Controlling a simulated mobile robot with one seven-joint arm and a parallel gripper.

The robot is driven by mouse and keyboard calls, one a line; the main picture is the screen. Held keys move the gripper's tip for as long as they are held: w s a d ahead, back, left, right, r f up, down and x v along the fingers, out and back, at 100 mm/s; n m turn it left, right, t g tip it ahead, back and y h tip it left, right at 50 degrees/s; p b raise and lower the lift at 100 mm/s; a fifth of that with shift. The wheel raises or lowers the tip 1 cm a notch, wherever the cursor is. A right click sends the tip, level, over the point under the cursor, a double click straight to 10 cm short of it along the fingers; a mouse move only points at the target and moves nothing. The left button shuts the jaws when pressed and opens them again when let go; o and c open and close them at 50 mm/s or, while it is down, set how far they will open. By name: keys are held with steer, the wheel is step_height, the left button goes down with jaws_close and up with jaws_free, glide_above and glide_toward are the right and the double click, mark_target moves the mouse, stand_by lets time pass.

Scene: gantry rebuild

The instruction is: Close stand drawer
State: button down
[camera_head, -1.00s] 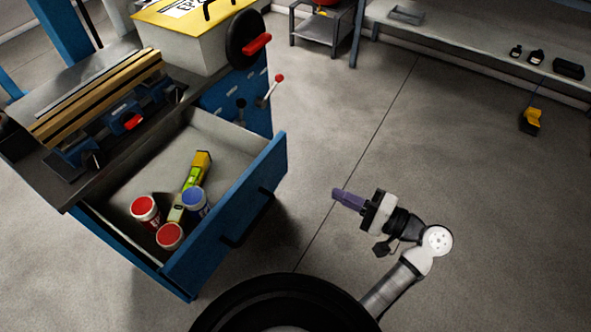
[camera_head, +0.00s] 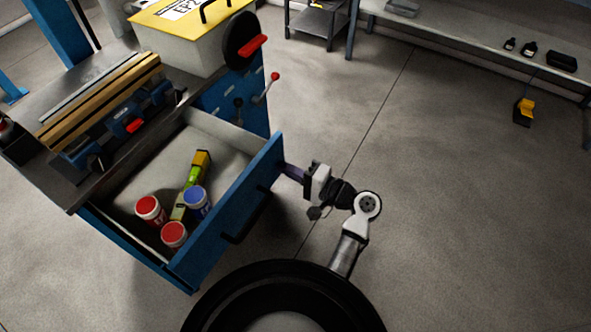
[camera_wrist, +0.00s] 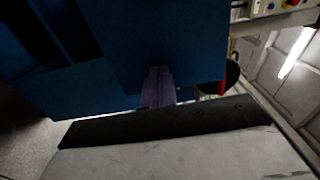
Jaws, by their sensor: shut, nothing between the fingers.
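The stand drawer (camera_head: 222,221) is blue-fronted and pulled out of the stand (camera_head: 258,110), with a dark handle (camera_head: 246,219) on its front. Two red-lidded tubs (camera_head: 151,209), a blue-lidded tub (camera_head: 196,202) and a yellow-green tool (camera_head: 196,176) lie inside. My gripper (camera_head: 286,171) is shut and empty. Its purple fingertips are at the outer face of the drawer front, near the right upper end, beyond the handle. In the wrist view the shut fingers (camera_wrist: 158,82) point at the blue panel (camera_wrist: 150,40) and appear to touch it; exact contact is hard to tell.
A vise-like fixture (camera_head: 110,105) and a yellow-topped box (camera_head: 185,25) stand on top of the stand. A grey bench (camera_head: 465,35) runs along the back right, with a yellow pedal-like item (camera_head: 523,110) on the floor. The floor (camera_head: 440,220) to the right is clear.

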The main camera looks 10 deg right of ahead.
stand_by(0.3)
steer(key=b, duration=0.3)
glide_above(211, 144)
steer(key=shift+s+d, duration=0.1)
steer(key=shift+d, duration=0.05)
steer(key=shift+r, duration=0.25)
steer(key=shift+a, duration=0.25)
